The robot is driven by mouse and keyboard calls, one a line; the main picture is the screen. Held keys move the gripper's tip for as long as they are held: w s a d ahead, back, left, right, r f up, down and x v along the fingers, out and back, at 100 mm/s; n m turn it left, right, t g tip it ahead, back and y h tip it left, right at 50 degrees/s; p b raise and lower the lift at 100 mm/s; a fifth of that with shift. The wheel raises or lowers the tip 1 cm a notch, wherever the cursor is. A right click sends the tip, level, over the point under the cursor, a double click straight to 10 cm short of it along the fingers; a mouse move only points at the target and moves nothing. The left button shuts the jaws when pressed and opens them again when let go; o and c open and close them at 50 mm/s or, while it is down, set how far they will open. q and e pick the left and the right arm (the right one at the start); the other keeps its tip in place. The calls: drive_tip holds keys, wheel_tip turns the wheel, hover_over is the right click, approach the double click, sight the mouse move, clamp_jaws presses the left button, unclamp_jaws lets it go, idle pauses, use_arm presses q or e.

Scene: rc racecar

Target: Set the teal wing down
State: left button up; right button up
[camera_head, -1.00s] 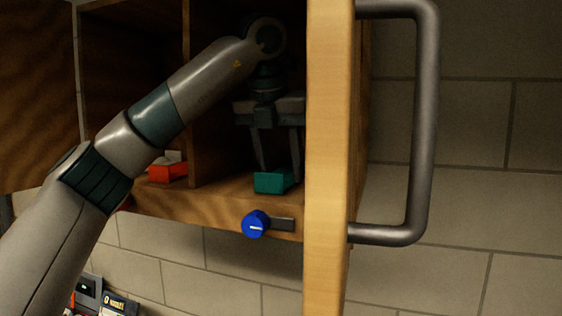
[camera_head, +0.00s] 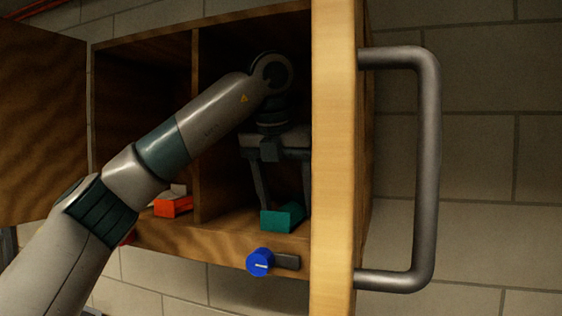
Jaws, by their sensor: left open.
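The teal wing (camera_head: 282,218) rests on the floor of the cabinet's right compartment, near its front edge. My left gripper (camera_head: 285,203) reaches into that compartment from above and points down. Its two fingers are spread apart, with the tips just above and behind the wing. I cannot tell whether a fingertip touches it. My right gripper is not in view.
A wooden cabinet (camera_head: 222,243) hangs on a tiled wall. A divider (camera_head: 196,120) separates its compartments. A red-orange block (camera_head: 173,206) lies in the left one. A blue knob (camera_head: 260,263) is on the front edge. An open door (camera_head: 335,150) with a metal handle (camera_head: 428,165) stands right.

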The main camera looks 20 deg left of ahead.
use_arm(q)
drive_tip(key=b+v, duration=0.2)
drive_tip(key=v, duration=0.9)
drive_tip(key=shift+s+r, duration=0.2)
drive_tip(key=shift+r, duration=0.05)
idle(0.3)
drive_tip(key=shift+s+f, duration=0.1)
